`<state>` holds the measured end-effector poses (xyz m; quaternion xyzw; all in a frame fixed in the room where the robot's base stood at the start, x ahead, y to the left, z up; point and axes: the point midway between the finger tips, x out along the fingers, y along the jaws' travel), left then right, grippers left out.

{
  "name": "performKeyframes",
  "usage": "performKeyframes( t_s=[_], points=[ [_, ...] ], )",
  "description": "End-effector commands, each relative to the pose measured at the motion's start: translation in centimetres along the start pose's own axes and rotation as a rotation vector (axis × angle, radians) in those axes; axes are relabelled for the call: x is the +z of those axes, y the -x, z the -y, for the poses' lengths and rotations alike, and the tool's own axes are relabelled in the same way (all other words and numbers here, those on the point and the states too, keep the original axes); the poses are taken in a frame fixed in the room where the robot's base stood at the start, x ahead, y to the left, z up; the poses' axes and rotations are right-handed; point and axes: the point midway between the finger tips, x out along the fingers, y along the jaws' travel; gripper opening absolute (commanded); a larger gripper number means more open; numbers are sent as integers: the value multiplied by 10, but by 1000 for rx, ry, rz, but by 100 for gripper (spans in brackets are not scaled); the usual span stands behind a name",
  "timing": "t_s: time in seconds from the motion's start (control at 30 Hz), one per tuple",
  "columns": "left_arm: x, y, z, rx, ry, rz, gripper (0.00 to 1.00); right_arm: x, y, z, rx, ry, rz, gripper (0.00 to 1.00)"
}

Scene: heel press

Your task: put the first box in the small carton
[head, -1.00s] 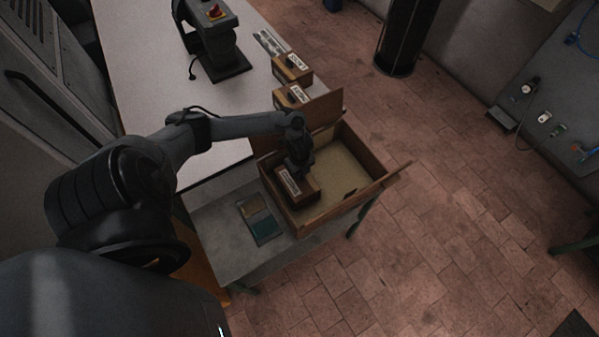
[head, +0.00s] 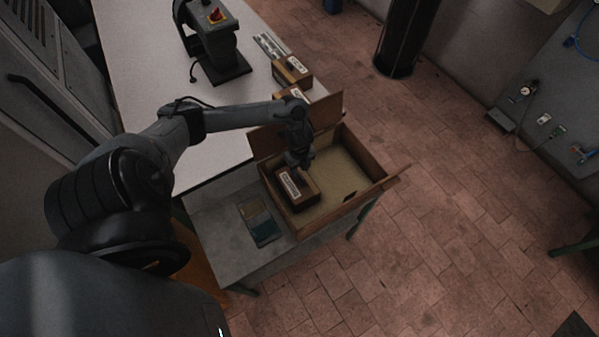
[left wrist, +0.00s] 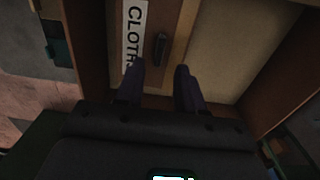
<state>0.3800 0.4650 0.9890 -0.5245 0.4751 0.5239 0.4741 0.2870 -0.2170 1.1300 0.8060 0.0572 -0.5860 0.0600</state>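A brown box (head: 291,187) with a white label rests inside the open carton (head: 329,214), against its left side. In the left wrist view the box (left wrist: 178,25) shows a label reading "CLOTH", partly cut off, and a dark handle (left wrist: 160,48) on its top. My left gripper (head: 299,165) is just above the box. In the left wrist view its fingers (left wrist: 160,67) are apart with nothing between them, and the handle lies beyond their tips. My right gripper is not in view.
The carton's flaps stand open, one leaning toward the white table (head: 150,75). Two more labelled boxes (head: 293,72) stand along the table edge, one partly hidden by my arm. A black press (head: 220,50) stands farther back. A flat two-coloured item (head: 259,222) lies left of the carton.

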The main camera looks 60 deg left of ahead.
Motion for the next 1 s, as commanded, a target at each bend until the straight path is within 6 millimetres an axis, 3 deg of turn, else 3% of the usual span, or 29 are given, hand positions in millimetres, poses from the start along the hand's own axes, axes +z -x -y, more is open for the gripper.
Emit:
performKeyframes(
  t_s=[0.2,0.4,1.0],
  points=[
    [0,39,0,-2,-2,2,38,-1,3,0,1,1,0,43],
    [0,59,0,-1,-1,1,38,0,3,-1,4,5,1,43],
    [0,66,0,1,1,0,38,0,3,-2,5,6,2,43]
  ],
)
